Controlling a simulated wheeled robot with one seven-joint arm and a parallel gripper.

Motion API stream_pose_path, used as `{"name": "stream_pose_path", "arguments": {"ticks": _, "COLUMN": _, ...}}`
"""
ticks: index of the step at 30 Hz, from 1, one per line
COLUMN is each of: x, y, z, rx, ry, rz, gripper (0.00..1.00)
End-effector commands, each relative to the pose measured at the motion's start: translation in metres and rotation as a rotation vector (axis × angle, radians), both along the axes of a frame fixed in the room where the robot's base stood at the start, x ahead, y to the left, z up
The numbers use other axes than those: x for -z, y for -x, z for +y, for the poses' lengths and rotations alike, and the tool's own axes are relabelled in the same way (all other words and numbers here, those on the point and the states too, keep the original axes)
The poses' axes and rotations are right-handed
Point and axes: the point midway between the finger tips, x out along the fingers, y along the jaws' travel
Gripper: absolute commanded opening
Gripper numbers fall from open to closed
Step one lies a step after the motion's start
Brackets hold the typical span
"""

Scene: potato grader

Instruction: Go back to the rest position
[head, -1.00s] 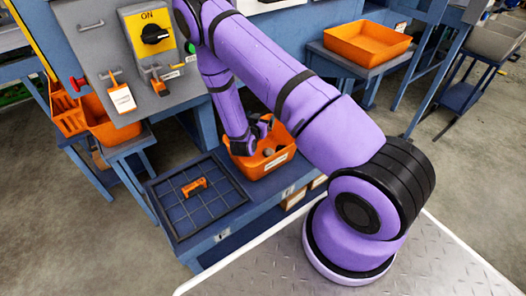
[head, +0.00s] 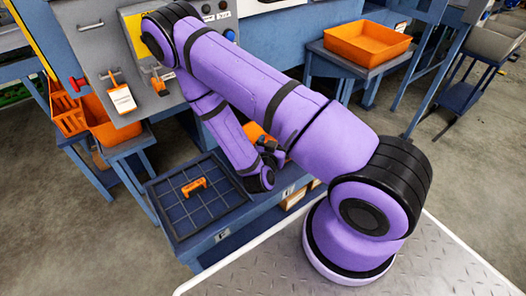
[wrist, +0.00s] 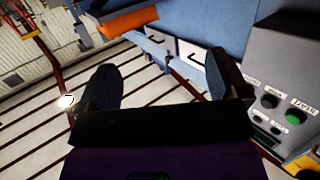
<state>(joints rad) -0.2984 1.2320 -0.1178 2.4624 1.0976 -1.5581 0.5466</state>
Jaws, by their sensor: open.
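My gripper shows in the wrist view (wrist: 165,88) with its two dark fingers spread wide and nothing between them. In the head view my purple arm folds down over the low blue bench. Its end is beside the orange bin (head: 254,132), and the fingers there are small and partly hidden by my own arm. In the wrist view the camera looks up toward the ceiling and a grey control box with buttons (wrist: 284,110).
A gridded dark tray (head: 160,205) with an orange object (head: 194,187) lies left of my gripper. The grey control panel (head: 100,60) stands behind my arm. An orange tray (head: 366,42) sits on a stand at the back right. Open floor (head: 455,185) lies right.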

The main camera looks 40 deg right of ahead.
Motion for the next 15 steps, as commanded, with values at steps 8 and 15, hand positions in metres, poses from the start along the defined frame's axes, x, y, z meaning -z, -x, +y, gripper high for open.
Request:
{"name": "stream_pose_path", "arguments": {"ticks": 8, "x": 0.0000, "y": 0.0003, "z": 0.0001, "rx": 0.000, "ry": 0.000, "rz": 0.000, "gripper": 0.92}}
{"name": "stream_pose_path", "arguments": {"ticks": 15, "x": -0.0020, "y": -0.0028, "z": 0.0009, "rx": 0.004, "ry": -0.016, "rz": -0.001, "gripper": 0.92}}
